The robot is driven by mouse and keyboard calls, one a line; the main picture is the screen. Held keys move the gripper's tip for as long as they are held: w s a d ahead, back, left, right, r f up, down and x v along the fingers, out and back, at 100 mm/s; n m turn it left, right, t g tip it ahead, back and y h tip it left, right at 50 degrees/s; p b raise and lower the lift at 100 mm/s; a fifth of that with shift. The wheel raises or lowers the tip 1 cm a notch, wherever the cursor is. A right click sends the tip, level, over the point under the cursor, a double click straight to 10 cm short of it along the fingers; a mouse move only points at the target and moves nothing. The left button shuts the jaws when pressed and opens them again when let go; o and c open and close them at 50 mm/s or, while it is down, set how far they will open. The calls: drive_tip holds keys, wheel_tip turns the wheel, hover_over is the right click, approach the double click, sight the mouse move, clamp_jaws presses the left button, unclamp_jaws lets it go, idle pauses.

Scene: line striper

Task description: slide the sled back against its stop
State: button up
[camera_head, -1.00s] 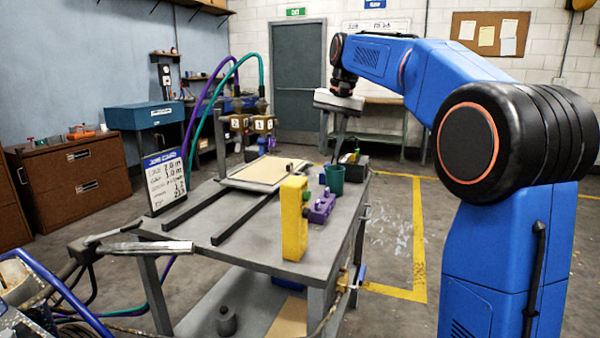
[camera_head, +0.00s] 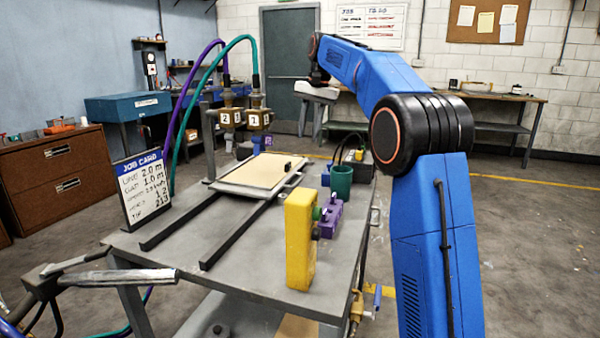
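The sled (camera_head: 238,187) is a flat grey tray carrying a tan sheet (camera_head: 262,168), with a small dark knob near its right edge. It sits at the far end of two dark rails (camera_head: 240,232) on the grey bench. The near part of the rails is bare. I cannot make out the stop. My gripper (camera_head: 311,122) is raised at the end of the blue arm, above and to the right of the sled in the picture, apart from it. Its two grey fingers point down with a gap between them, and nothing shows in it.
Two brass spray heads (camera_head: 245,117) with hoses hang by the sled's far edge. A yellow block (camera_head: 300,240), purple box (camera_head: 329,215) and green cup (camera_head: 341,181) stand along the bench's right side. A job card (camera_head: 145,190) stands at left. Open floor lies right.

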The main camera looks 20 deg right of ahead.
sight(300, 179)
drive_tip(key=f, duration=0.5)
drive_tip(key=w+a+f, duration=0.1)
drive_tip(key=f, duration=0.4)
drive_tip(key=a+f, duration=0.1)
drive_tip(key=f, duration=0.4)
drive_tip(key=shift+w+a, duration=0.15)
drive_tip(key=shift+w, duration=0.1)
drive_tip(key=shift+c, duration=0.7)
drive_tip(key=shift+r, duration=0.1)
clamp_jaws()
